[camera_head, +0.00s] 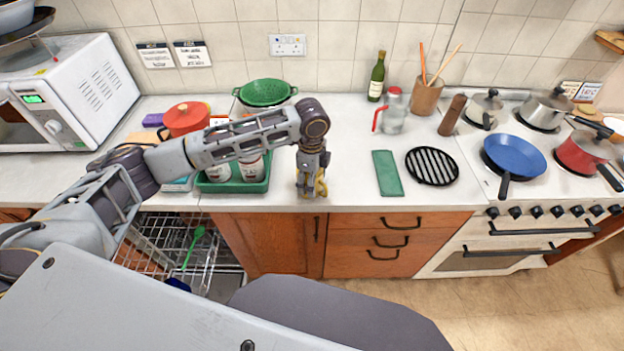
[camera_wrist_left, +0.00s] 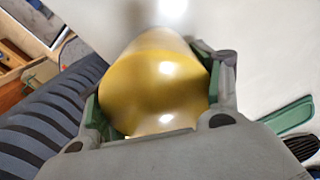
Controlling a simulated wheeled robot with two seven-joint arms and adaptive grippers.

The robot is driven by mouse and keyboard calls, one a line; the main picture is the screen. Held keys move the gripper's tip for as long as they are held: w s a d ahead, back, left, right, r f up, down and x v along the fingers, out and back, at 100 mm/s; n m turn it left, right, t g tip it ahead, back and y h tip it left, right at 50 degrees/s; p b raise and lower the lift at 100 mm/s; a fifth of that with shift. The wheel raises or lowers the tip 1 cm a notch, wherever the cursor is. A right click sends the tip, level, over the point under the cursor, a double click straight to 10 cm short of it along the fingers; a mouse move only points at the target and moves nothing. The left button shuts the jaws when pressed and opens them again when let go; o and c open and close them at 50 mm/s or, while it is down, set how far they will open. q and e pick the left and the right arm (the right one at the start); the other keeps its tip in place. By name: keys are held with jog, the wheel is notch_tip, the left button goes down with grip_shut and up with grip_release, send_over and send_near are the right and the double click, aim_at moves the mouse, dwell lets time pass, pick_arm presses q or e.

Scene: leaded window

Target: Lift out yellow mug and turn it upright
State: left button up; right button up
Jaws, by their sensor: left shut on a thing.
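My left gripper (camera_head: 311,191) is at the front edge of the white counter, pointing down, shut on the yellow mug (camera_head: 321,187). In the head view the fingers hide most of the mug, and only a little yellow shows. My right gripper is in neither view.
The open dishwasher rack (camera_head: 165,245) with a green spoon (camera_head: 194,247) is below at left. A green tray (camera_head: 240,187) holding cans stands left of the gripper. A green cloth (camera_head: 387,173) and black trivet (camera_head: 432,166) lie to the right, with bare counter between.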

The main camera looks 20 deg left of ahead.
pick_arm(q)
jog(key=shift+f, duration=0.35)
dwell(0.3)
jog(key=o, duration=1.7)
jog(key=shift+s+r, duration=0.1)
jog(key=shift+r, duration=5.9)
